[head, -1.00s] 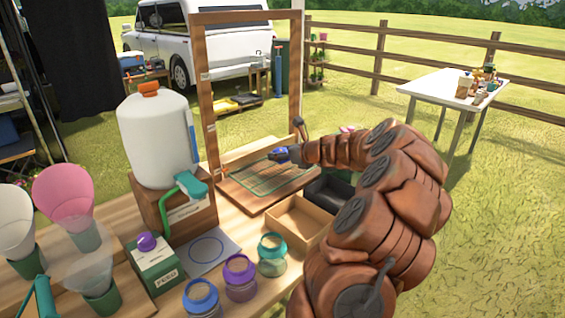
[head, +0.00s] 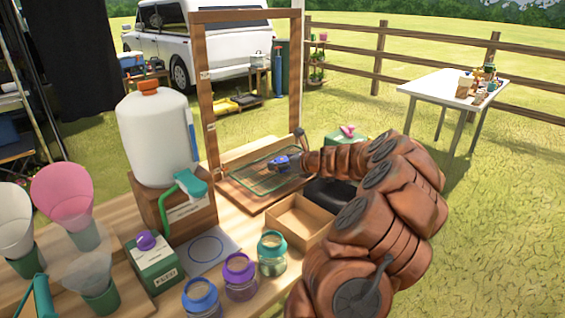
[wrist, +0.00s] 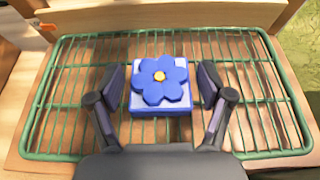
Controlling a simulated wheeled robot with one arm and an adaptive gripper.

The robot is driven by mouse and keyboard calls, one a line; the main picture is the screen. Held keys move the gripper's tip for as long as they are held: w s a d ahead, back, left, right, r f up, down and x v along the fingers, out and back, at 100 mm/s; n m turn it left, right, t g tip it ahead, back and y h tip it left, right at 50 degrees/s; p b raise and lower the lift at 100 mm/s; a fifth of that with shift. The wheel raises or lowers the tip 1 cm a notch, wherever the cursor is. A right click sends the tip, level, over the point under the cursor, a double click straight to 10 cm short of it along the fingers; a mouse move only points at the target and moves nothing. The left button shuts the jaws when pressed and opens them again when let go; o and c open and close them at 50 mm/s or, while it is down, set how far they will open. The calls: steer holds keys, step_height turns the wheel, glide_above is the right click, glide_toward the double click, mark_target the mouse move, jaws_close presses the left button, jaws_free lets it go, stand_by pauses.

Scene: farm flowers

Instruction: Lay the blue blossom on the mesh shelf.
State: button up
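The blue blossom (wrist: 161,82), with a yellow centre on a blue-and-white block, lies over the middle of the green mesh shelf (wrist: 63,90) in the wrist view. It appears to rest on the wires, though its underside is hidden. My gripper (wrist: 161,84) has one finger on each side of the block, with a narrow gap at both sides, so it looks open around it. In the head view the blossom (head: 283,163) shows at the end of my arm, over the right part of the mesh shelf (head: 246,175).
A wooden frame (head: 204,105) stands around the shelf. An open wooden tray (head: 290,235) sits in front. A white dispenser (head: 157,138) is at the left, with several jars in the foreground, including a teal one (head: 272,255). A green box (head: 345,138) is behind my arm.

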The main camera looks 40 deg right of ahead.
stand_by(0.3)
steer(key=shift+r, duration=0.2)
steer(key=v, duration=1.2)
steer(key=shift+p, duration=0.3)
